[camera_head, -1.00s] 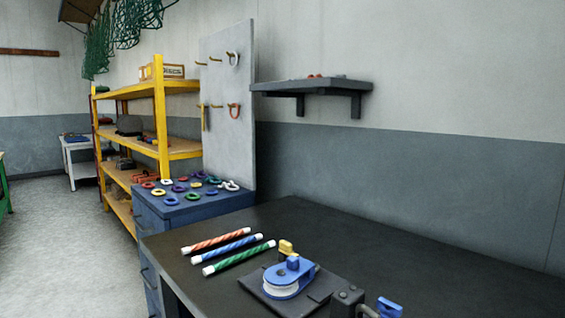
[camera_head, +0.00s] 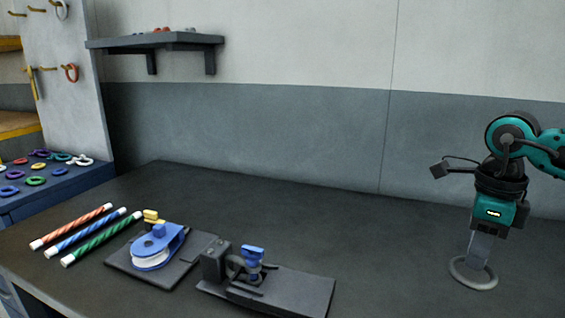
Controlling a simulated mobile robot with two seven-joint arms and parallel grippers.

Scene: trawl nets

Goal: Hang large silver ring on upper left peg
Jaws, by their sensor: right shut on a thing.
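The large silver ring (camera_head: 459,279) is at the right of the head view, at the fingertips of my right gripper (camera_head: 479,257). The gripper points down and is shut on the ring's far side. The ring lies about flat, low over the dark bench; I cannot tell whether it touches the top. The grey peg board (camera_head: 62,110) is at the far left. Its upper left peg (camera_head: 17,14) is bare, close to the picture's edge. My left gripper is out of view.
The upper right peg holds a silver shackle (camera_head: 62,10), a lower one a red shackle (camera_head: 71,73). Striped rods (camera_head: 85,230), a blue pulley (camera_head: 158,246) and a clamp block (camera_head: 217,260) occupy the bench's left. A wall shelf (camera_head: 150,43) juts out.

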